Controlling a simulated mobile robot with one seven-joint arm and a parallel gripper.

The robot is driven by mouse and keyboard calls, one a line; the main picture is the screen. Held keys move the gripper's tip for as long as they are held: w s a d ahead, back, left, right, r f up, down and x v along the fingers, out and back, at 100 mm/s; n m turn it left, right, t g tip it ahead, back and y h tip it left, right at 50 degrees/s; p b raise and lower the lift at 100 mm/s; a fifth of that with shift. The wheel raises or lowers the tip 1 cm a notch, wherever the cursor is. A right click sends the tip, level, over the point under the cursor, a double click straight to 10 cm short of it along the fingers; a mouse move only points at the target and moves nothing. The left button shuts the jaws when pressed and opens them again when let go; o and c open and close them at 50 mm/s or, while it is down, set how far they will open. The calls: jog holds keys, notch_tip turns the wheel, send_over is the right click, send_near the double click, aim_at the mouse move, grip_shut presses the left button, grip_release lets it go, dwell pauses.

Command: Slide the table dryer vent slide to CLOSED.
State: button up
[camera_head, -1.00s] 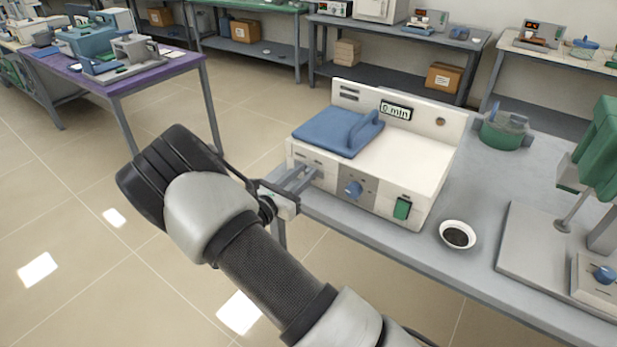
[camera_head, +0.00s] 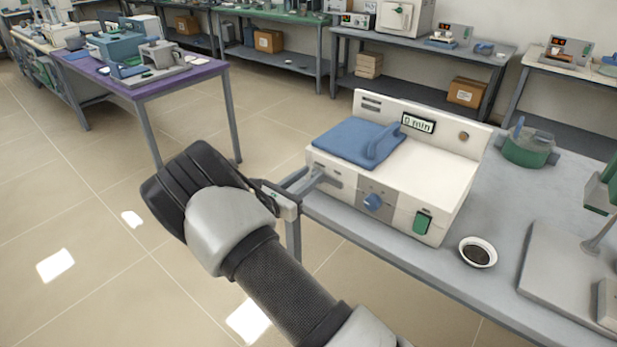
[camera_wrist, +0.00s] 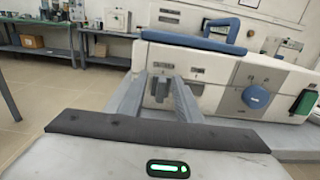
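The table dryer (camera_head: 440,170) is a white box with a blue lid (camera_head: 358,142), a display reading "0 min", a blue knob (camera_head: 373,202) and a green switch (camera_head: 422,222). It also shows in the wrist view (camera_wrist: 218,80). The vent slide (camera_wrist: 160,90) appears as a small dark piece on the front's left part, below small labels I cannot read. Its exact setting is unclear. My gripper (camera_head: 309,182) is at the dryer's left front. In the wrist view my two fingers (camera_wrist: 164,84) are apart, tips close to the panel on either side of that dark piece; contact is unclear.
The dryer stands on a grey table (camera_head: 400,248). A small bowl with dark contents (camera_head: 478,252) and a green-and-grey container (camera_head: 528,146) are to its right. A purple-topped bench (camera_head: 150,85) is at the back left. The floor to the left is clear.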

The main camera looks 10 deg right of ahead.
jog(key=p+v, duration=0.1)
jog(key=v, duration=1.6)
jog(key=shift+p, duration=0.35)
jog(key=shift+r, duration=0.1)
jog(key=s+d+r+m+g+y, duration=0.1)
jog(key=s+d+r+m+g, duration=0.35)
jog(key=d+m, duration=0.3)
jog(key=s+d+r+m+g+y, duration=0.2)
jog(key=s+d+r+m+g, duration=0.3)
jog(key=d, duration=0.4)
jog(key=s+d+r+m+g+y, duration=0.2)
jog(key=s+d+r+m+y, duration=0.2)
jog(key=s+r+m+y, duration=0.35)
jog(key=s+a+r+m+t+y, duration=0.2)
jog(key=s+r+m+t, duration=0.3)
jog(key=s+m, duration=0.3)
notch_tip(320, 180, up, 18)
jog(key=n+p, duration=0.1)
jog(key=p, duration=1.7)
jog(key=shift+s+g, duration=0.35)
jog(key=shift+s, duration=0.15)
jog(key=shift+a+f, duration=0.1)
jog(key=shift+f, duration=0.05)
